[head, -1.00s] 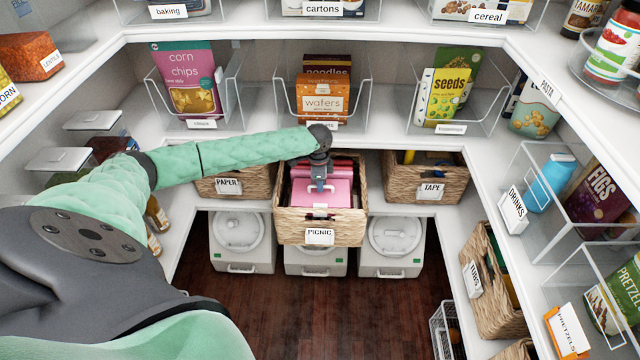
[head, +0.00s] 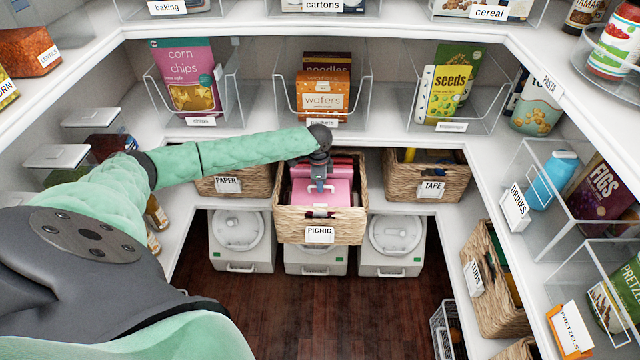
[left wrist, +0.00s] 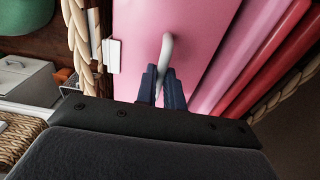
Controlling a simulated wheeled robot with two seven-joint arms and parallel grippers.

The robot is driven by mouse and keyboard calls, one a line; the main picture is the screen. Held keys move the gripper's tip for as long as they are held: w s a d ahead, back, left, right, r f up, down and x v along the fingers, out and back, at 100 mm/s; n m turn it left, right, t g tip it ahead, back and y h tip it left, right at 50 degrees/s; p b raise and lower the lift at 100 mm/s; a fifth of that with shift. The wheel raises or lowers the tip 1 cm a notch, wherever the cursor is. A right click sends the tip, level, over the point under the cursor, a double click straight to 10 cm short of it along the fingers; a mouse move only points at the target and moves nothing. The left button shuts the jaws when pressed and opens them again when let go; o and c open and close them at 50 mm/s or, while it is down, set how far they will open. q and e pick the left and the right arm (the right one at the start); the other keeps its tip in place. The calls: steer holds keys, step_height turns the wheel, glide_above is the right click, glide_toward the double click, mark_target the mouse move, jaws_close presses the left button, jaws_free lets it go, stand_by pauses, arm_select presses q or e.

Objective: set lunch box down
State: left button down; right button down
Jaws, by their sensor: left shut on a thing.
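The pink lunch box (head: 341,189) is inside the wicker basket labelled PICNIC (head: 341,230), with its top showing below the rim line. My left gripper (head: 318,188) reaches down over it and is shut on its pale handle. In the left wrist view the lunch box (left wrist: 205,35) fills the middle, and the dark fingers of my left gripper (left wrist: 163,88) are closed around the white handle (left wrist: 167,50). The lunch box's underside is hidden in the basket. My right gripper is in neither view.
Darker red items (left wrist: 285,60) lie beside the lunch box in the basket. The PAPER basket (head: 225,185) and TAPE basket (head: 430,185) flank it on the shelf. White lidded bins (head: 396,243) stand below. A clear bin of wafers (head: 323,100) is on the shelf above.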

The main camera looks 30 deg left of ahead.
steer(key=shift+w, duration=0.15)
arm_select(q)
steer(key=shift+f, duration=0.25)
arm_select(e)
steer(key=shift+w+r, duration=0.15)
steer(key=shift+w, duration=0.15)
arm_select(q)
steer(key=shift+f, duration=0.1)
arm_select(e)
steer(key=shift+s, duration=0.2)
arm_select(q)
steer(key=shift+f, duration=0.15)
steer(key=c, duration=1.4)
jaws_free()
steer(key=shift+c, duration=0.2)
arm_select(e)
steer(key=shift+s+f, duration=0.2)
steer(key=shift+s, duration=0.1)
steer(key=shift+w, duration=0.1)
